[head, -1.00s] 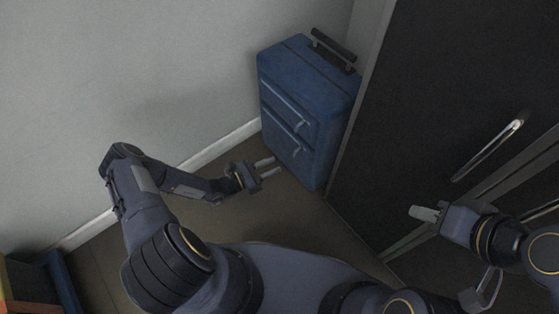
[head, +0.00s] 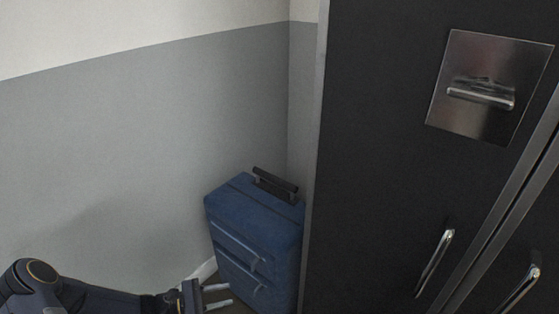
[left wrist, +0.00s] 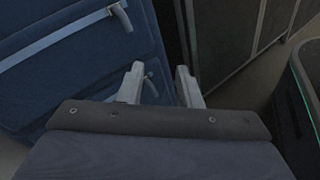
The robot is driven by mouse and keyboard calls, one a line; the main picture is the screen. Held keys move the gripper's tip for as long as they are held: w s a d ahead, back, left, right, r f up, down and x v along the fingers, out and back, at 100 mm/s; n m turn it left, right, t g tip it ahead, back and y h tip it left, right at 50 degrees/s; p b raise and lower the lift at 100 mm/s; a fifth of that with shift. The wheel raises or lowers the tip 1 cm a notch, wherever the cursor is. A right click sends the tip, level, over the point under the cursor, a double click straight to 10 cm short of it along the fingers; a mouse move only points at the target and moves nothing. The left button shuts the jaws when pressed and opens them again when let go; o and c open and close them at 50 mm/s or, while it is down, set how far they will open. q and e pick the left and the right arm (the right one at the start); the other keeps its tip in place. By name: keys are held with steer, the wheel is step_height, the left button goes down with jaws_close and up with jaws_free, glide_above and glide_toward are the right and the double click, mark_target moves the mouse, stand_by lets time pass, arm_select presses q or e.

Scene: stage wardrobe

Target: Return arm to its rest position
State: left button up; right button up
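My left gripper (head: 217,296) is at the bottom of the head view, in front of the blue suitcase (head: 262,222). Its two fingers are apart with nothing between them, so it is open. In the left wrist view the open fingers (left wrist: 160,84) point toward the suitcase (left wrist: 75,50) and the dark cabinet side. I cannot tell from these views whether a finger touches the suitcase. My left arm comes in at the lower left corner. My right gripper is outside both views.
The suitcase stands upright in the corner between the grey wall (head: 140,150) and a tall black cabinet (head: 390,120). The cabinet has a metal plate with a handle (head: 485,93) and two lower bar handles (head: 434,262). The wall area above my left arm is clear.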

arm_select(q)
steer(key=s+r+m+g+y, duration=0.25)
steer(key=s+r+m, duration=0.3)
steer(key=r, duration=0.45)
steer(key=s+r+m+g+y, duration=0.2)
steer(key=s+r+m+y, duration=0.3)
steer(key=r, duration=0.5)
steer(key=s+a+r+m+t+y, duration=0.2)
steer(key=s+r+m, duration=0.1)
steer(key=s, duration=0.4)
steer(key=s+a+r+m+t+y, duration=0.2)
steer(key=s+r+m+t, duration=0.15)
steer(key=s, duration=0.25)
step_height(320, 180, up, 30)
steer(key=g+p, duration=0.1)
steer(key=p, duration=2.8)
steer(key=shift+d+p, duration=0.2)
steer(key=shift+p, duration=0.15)
